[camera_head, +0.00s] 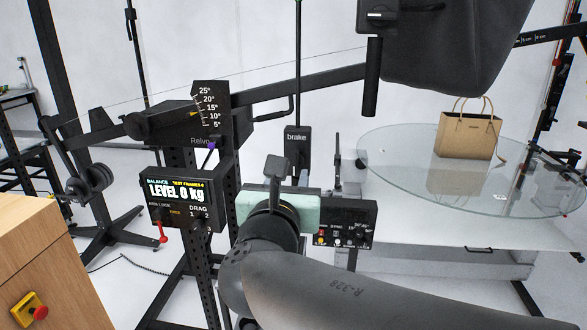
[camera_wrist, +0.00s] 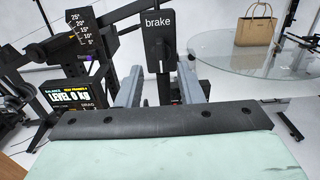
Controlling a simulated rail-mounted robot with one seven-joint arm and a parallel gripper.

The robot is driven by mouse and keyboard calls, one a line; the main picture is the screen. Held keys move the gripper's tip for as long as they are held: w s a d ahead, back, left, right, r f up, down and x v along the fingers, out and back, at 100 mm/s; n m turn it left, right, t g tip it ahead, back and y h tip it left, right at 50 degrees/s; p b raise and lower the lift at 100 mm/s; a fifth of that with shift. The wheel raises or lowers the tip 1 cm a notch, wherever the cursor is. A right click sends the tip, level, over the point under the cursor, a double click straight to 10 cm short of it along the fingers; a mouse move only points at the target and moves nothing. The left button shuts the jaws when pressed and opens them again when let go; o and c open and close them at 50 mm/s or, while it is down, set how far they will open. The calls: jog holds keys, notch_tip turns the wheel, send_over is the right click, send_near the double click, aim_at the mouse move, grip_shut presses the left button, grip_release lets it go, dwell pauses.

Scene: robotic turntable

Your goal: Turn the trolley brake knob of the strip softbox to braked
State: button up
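The black brake box (camera_head: 297,138), labelled "brake" in white, is on a thin vertical post beyond my gripper. In the wrist view the brake box (camera_wrist: 158,35) is at top centre, with a dark lever-like part on its face; the knob's setting cannot be read. My gripper (camera_wrist: 161,85) is open and empty, its two grey fingers apart, with the lower box showing between them. In the head view my gripper (camera_head: 283,168) is below and left of the box, partly hidden by its mint-green body. A large black fabric softbox (camera_head: 455,45) hangs at the upper right.
A round glass turntable (camera_head: 400,160) carries a tan paper bag (camera_head: 467,135) at right. A balance stand with a lit display (camera_head: 174,189) and an angle scale (camera_head: 207,105) stands at left. A boom crosses above. A wooden cabinet (camera_head: 45,260) is at lower left.

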aim_at(294, 163)
jog(key=w, duration=0.4)
jog(key=w+d, duration=0.1)
jog(key=w, duration=0.1)
jog(key=shift+w, duration=0.1)
jog(key=c, duration=0.7)
